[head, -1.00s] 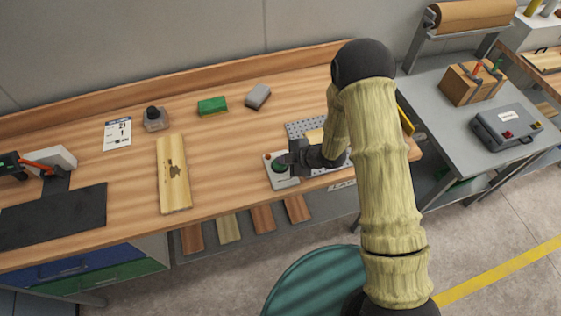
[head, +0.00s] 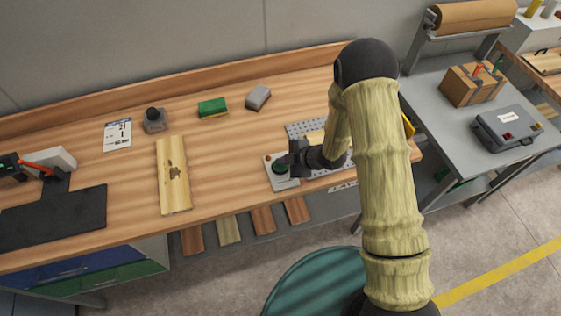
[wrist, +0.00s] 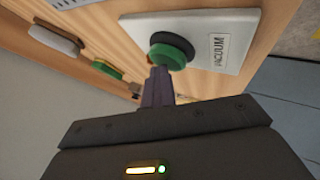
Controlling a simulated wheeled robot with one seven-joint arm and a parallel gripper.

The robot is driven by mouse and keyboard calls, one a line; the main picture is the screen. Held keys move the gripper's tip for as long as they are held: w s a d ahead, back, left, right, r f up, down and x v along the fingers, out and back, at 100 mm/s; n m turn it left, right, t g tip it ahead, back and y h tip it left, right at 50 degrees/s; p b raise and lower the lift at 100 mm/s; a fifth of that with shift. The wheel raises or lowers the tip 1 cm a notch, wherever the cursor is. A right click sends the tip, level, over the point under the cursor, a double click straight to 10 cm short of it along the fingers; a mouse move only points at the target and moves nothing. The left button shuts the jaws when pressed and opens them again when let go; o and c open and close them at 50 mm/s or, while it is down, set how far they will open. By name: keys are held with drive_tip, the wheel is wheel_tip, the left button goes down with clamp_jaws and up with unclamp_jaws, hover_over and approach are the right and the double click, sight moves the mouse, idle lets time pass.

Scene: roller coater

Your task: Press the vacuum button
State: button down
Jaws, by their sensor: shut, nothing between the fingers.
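The vacuum button is a round green cap on a dark collar; in the wrist view the green button (wrist: 170,52) sits on a pale plate (wrist: 235,35) lettered "VACUUM". In the head view the green button (head: 281,168) shows on the small pale box (head: 272,182) at the bench's front edge. My gripper (head: 288,163) is right at the button in the head view, partly covering it. In the wrist view the shut, empty fingertips (wrist: 160,72) are at the edge of the green cap. I cannot tell whether they touch it.
A perforated plate (head: 299,129) lies behind my gripper, partly hidden by my arm. A wooden board (head: 172,188), a green block (head: 213,107) and a grey block (head: 258,97) lie on the bench to the left. A teal round seat (head: 313,285) stands on the floor in front.

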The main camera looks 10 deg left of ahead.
drive_tip(key=shift+r+p, duration=1.6)
drive_tip(key=shift+r, duration=1.2)
drive_tip(key=shift+w, duration=0.1)
drive_tip(key=shift+w+d+r, duration=0.2)
drive_tip(key=shift+d, duration=0.05)
drive_tip(key=w+d+r+m+t+h+b, duration=0.1)
drive_tip(key=d+r+m+h, duration=0.2)
drive_tip(key=d+r+m, duration=0.45)
drive_tip(key=d+r+m+t+h+b, duration=0.2)
drive_tip(key=d+m+h, duration=0.25)
drive_tip(key=d, duration=0.65)
drive_tip(key=s+d+r+m+g, duration=0.1)
drive_tip(key=s+d+r+m, duration=0.2)
drive_tip(key=s, duration=0.4)
drive_tip(key=s+d+r+m+g+h+b, duration=0.1)
drive_tip(key=s+d+r+m+g, duration=0.1)
drive_tip(key=s+d+m, duration=0.4)
drive_tip(key=s+r+m, duration=0.1)
drive_tip(key=m, duration=0.1)
drive_tip(key=shift+m, duration=0.3)
drive_tip(key=shift+r, duration=0.1)
